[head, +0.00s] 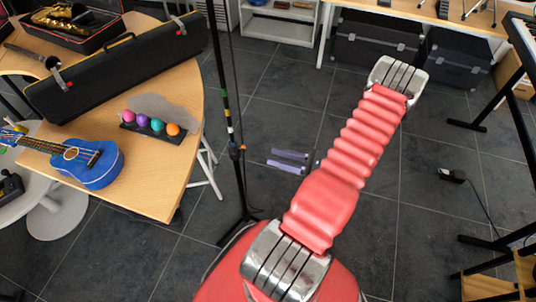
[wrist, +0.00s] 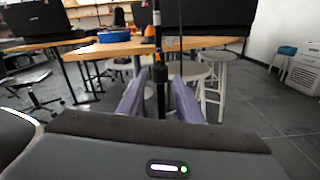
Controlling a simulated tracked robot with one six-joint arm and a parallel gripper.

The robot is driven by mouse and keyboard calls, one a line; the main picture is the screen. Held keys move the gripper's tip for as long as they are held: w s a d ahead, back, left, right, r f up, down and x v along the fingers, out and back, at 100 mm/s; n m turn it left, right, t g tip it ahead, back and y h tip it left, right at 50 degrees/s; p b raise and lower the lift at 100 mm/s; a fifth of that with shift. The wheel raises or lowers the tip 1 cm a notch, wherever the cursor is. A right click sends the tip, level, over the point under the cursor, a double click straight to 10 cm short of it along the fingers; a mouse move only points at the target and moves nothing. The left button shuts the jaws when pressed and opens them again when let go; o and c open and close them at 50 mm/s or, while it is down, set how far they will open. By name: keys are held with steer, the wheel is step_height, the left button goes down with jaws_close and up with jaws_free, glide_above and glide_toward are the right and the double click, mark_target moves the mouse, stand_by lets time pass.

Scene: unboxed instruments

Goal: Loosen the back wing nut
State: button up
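A thin black stand (head: 228,105) rises from the floor, with coloured bands and a dark and orange fitting (head: 237,151) partway up. A dark collar (wrist: 159,73) shows on its pole in the wrist view. I cannot make out which part is the back wing nut. My gripper (head: 271,158) has two pale purple fingers pointing left toward the pole, with a gap in the head view. In the wrist view my gripper (wrist: 157,85) is open, with the pole and collar seen between the fingers. Nothing is held; the exact distance cannot be told.
A wooden table (head: 150,190) left of the stand bears a blue ukulele (head: 88,163), a row of coloured eggs (head: 150,123) and a long black case (head: 115,65). A white stool (head: 208,160) stands beside it. Floor (head: 420,210) to the right is mostly clear.

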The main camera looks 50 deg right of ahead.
steer(key=shift+v, duration=1.1)
steer(key=w+a+r+n+g+y, duration=0.2)
steer(key=w+a+r+n+g, duration=0.2)
steer(key=a+r+n+g, duration=0.4)
steer(key=w+a+r+n+g+y, duration=0.2)
steer(key=w+a+r+n+g, duration=0.35)
steer(key=a+r+n, duration=0.35)
steer(key=s+a+r+n+h, duration=0.1)
steer(key=a+r+n+h, duration=0.2)
steer(key=a+r+n, duration=0.2)
steer(key=s+a+r+n+t+h, duration=0.1)
steer(key=a+r+n+h, duration=0.2)
steer(key=a+r+n, duration=0.3)
steer(key=s+a+r+n+t+h, duration=0.1)
steer(key=s+a+r+n+h, duration=0.1)
steer(key=a+r+n+h, duration=0.2)
steer(key=shift+a+r+n, duration=0.85)
steer(key=shift+r+n, duration=0.2)
steer(key=shift+n, duration=0.15)
steer(key=shift+a, duration=0.1)
